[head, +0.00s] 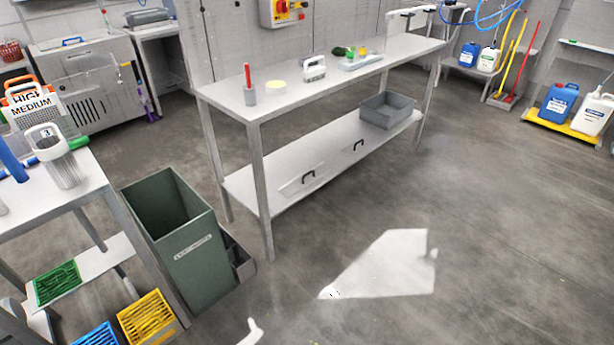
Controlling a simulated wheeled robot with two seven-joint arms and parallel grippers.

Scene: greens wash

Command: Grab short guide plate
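Two pale, flat plates with black handles lie on the lower shelf of the long metal table. The nearer plate (296,187) is at the left and the other plate (345,156) is farther right. Their outlines are faint against the pale shelf, and I cannot tell for certain which one is the short guide plate. Neither of my grippers is in view.
The long table (330,75) carries small items on top; a grey bin (387,110) sits on its lower shelf. A green waste bin (180,245) stands before its left end. A side table (85,185) is at left.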

